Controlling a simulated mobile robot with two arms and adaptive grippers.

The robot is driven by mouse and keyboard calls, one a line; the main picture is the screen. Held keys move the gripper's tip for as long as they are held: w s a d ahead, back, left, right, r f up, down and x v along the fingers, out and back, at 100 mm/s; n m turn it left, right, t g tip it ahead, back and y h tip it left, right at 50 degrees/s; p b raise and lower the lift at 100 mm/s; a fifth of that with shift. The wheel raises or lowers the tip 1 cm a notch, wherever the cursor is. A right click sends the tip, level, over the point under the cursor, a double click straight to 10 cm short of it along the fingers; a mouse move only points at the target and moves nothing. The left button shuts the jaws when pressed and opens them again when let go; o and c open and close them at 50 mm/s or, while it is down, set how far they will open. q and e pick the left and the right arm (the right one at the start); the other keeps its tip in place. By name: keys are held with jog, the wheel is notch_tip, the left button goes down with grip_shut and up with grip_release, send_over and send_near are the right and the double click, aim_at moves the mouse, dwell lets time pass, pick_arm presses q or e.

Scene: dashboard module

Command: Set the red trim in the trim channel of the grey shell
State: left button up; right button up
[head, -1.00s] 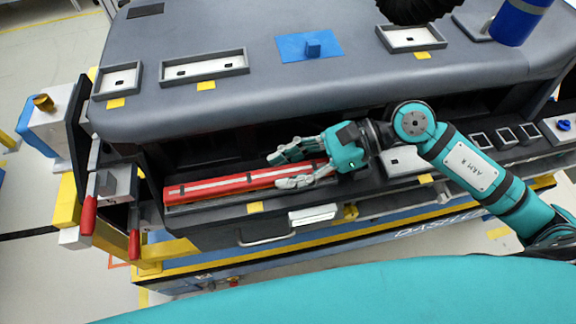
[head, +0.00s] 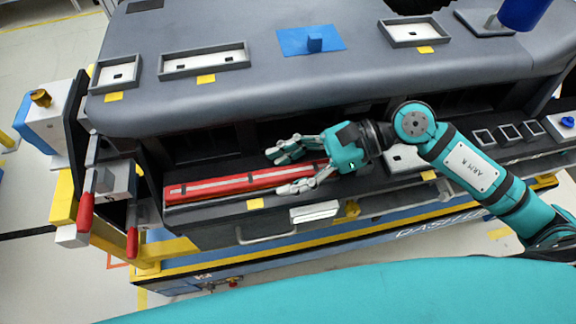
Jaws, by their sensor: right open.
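The red trim (head: 225,184), a long bar with a pale stripe, lies along the lower front ledge of the grey shell (head: 290,92). It looks level with its length running left to right, but I cannot tell whether it is fully down in the channel. My right gripper (head: 287,171) is open at the trim's right end, one finger on the far side and one on the near side. The gripper hides part of that end. My left gripper is not in view.
Framed recesses (head: 205,60) and a blue pad with a block (head: 312,41) are on the shell's top. A blue cylinder (head: 521,12) stands at the top right. Red-handled clamps (head: 86,212) are at the left end. Small square frames (head: 507,132) lie right of my arm.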

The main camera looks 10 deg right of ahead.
jog(key=shift+w+d+f, duration=0.1)
jog(key=shift+d+f, duration=0.1)
jog(key=shift+f, duration=0.15)
